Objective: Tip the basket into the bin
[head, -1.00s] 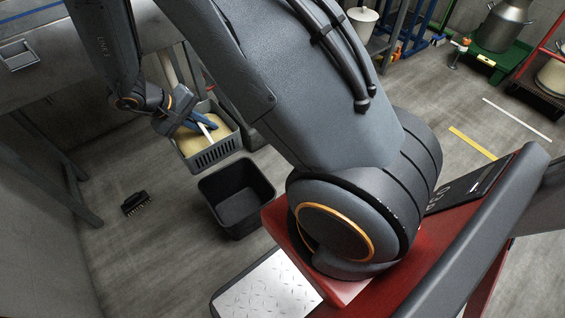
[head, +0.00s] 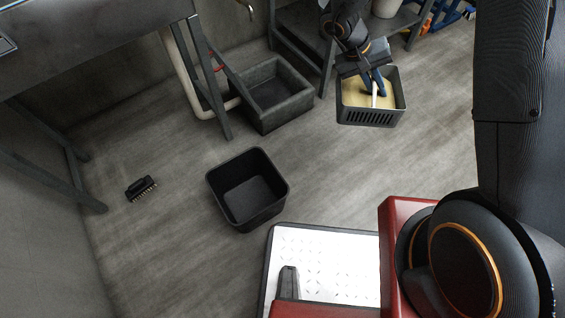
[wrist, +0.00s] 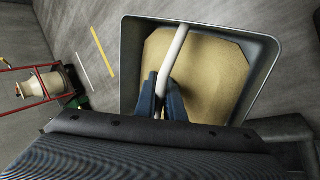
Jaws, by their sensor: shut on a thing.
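A grey slotted basket (head: 371,113) with pale tan contents hangs upright from its white handle at the upper right of the head view. My gripper (head: 374,84) is shut on that handle with its blue fingers. In the wrist view my gripper (wrist: 165,102) pinches the white handle, and the basket (wrist: 268,55) is below with its tan contents inside. A black open bin (head: 248,218) stands upright on the floor near the middle of the head view, and it looks empty. The basket is to the right of the bin and apart from it.
A grey stone-like trough (head: 272,122) stands behind the bin, beside a bench leg and a pale pipe (head: 180,75). A black brush (head: 141,188) lies on the floor to the left. Bare floor lies between bin and basket.

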